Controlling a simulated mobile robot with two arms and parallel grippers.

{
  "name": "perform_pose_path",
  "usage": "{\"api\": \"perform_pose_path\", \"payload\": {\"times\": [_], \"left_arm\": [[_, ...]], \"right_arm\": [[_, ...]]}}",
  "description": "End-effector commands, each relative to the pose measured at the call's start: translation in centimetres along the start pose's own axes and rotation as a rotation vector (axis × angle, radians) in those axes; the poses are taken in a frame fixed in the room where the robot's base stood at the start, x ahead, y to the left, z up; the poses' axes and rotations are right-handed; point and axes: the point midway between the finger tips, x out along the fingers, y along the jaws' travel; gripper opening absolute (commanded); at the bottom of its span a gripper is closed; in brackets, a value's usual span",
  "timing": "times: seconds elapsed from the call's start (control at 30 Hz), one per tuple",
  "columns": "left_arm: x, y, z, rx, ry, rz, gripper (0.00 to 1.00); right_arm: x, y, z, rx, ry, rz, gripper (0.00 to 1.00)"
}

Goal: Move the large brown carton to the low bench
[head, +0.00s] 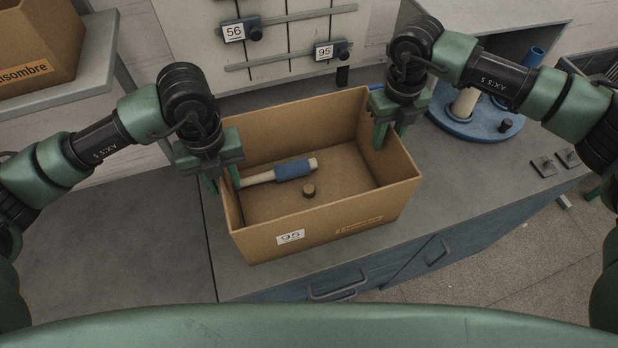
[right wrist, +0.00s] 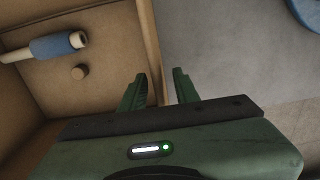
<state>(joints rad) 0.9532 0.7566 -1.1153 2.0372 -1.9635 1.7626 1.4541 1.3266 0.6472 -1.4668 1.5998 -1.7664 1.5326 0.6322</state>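A large open brown carton (head: 330,222) with a "95" label stands on the grey worktop, upright. My left gripper (head: 222,184) straddles the carton's left wall, its fingers apart on either side. My right gripper (head: 391,136) straddles the right wall. In the right wrist view my right gripper (right wrist: 158,90) is open, one finger inside the carton and one outside, with a gap beside the wall (right wrist: 149,45). A grey surface (head: 140,245), perhaps the low bench, lies left of the worktop and looks clear.
Inside the carton lie a pale tube with a blue band (head: 293,169) and a small brown plug (head: 308,191). Another brown carton (head: 35,50) sits on a shelf at upper left. A blue round base (head: 475,122) stands right of the carton. A rail panel (head: 285,45) rises behind.

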Motion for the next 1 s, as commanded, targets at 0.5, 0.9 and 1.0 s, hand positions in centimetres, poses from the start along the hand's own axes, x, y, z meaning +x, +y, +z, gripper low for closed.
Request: {"api": "perform_pose_path", "payload": {"times": [0.5,0.9,1.0], "left_arm": [[-0.04,0.01,0.01,0.0,0.0,0.0,0.0],[-0.07,0.0,0.01,0.0,0.0,0.0,0.0],[-0.07,0.0,0.02,0.0,0.0,0.0,0.0]], "right_arm": [[-0.04,-0.01,0.0,0.0,0.0,0.0,0.0],[-0.05,-0.03,0.0,0.0,0.0,-0.001,0.0],[-0.05,-0.04,0.0,0.001,0.0,-0.001,0.0]]}}
